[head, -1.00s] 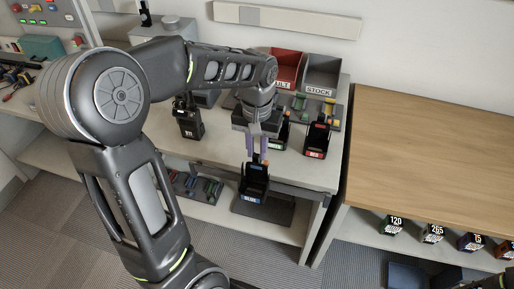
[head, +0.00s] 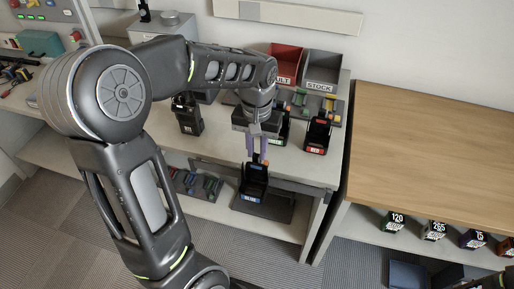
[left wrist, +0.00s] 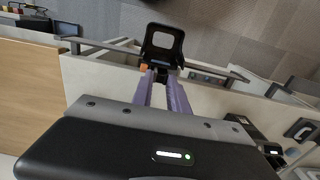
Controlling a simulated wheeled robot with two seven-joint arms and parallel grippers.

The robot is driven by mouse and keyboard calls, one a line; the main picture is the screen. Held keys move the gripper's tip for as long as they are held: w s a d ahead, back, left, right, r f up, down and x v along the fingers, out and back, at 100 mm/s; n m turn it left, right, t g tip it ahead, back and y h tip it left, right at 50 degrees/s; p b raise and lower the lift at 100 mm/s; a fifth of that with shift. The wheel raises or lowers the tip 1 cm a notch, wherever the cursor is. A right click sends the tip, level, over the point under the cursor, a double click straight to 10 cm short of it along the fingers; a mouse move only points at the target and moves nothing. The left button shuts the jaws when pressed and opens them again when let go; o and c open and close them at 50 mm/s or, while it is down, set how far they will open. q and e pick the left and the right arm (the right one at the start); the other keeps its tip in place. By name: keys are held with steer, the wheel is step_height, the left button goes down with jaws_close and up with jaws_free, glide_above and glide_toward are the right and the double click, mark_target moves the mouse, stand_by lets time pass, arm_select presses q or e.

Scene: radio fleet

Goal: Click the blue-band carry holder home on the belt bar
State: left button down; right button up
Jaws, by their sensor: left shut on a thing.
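The blue-band carry holder (head: 253,183) is a black open frame with a blue label band at its lower front. My left gripper (head: 257,154) is shut on its top with two purple fingers and holds it just in front of the bench edge. In the left wrist view the holder (left wrist: 162,45) shows as a black frame beyond the fingertips (left wrist: 162,78). A grey bar (head: 290,186) runs along the bench front beside the holder and looks like the belt bar. Whether holder and bar touch I cannot tell.
A red-band holder (head: 318,135), a green-band holder (head: 284,130) and a black holder (head: 187,115) stand on the bench. A red bin (head: 286,62) and a grey STOCK bin (head: 322,70) are behind. A wooden-topped table (head: 430,140) stands at right.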

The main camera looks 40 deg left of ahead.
arm_select(q)
steer(key=shift+f+b, duration=1.25)
steer(key=shift+f, duration=0.55)
steer(key=c, duration=1.2)
jaws_free()
step_height(320, 180, up, 8)
steer(key=shift+f, duration=0.1)
stand_by(0.4)
